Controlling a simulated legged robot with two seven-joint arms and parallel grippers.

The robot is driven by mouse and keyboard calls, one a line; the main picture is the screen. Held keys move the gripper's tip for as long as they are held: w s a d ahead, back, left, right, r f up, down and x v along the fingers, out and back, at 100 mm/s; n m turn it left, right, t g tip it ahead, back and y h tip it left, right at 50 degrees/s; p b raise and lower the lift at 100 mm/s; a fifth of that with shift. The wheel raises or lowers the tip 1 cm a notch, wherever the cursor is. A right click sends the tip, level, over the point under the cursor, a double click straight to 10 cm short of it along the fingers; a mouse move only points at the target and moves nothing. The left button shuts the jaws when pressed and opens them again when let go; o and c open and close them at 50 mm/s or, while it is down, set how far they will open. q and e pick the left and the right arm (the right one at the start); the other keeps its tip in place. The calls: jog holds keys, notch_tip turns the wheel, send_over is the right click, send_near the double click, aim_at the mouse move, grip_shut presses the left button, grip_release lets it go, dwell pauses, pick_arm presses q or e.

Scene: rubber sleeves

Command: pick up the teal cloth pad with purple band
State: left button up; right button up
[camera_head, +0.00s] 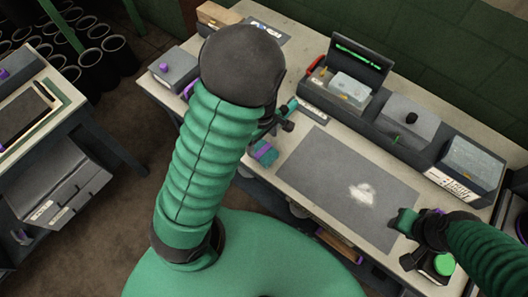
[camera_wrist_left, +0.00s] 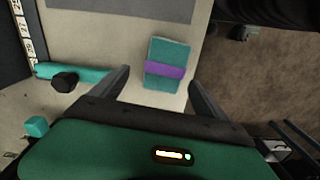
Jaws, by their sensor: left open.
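The teal cloth pad with purple band (camera_head: 264,153) lies on the worktable near its front edge, in the middle of the head view. It also shows flat on the table in the left wrist view (camera_wrist_left: 166,55), with the purple band across it. My left gripper (camera_head: 277,120) is partly hidden behind my left arm in the head view. In the left wrist view its two fingers (camera_wrist_left: 160,82) are apart, with the pad between and beyond them, and nothing is held. My right gripper (camera_head: 408,243) is at the right front of the table; its fingers do not show clearly.
A grey mat (camera_head: 327,183) with a pale patch lies right of the pad. In the left wrist view, a teal cylinder with a black knob (camera_wrist_left: 64,80) and a small teal cube (camera_wrist_left: 36,127) lie left of the gripper. Grey boxes (camera_head: 408,120) line the table's back.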

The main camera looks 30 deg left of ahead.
aim_at(263, 150)
pick_arm(q)
jog(key=f, duration=0.3)
jog(key=s+f+b, duration=0.1)
jog(key=shift+d+f, duration=0.15)
jog(key=shift+d, duration=0.25)
jog(key=shift+w+f, duration=0.2)
jog(key=c, duration=1.5)
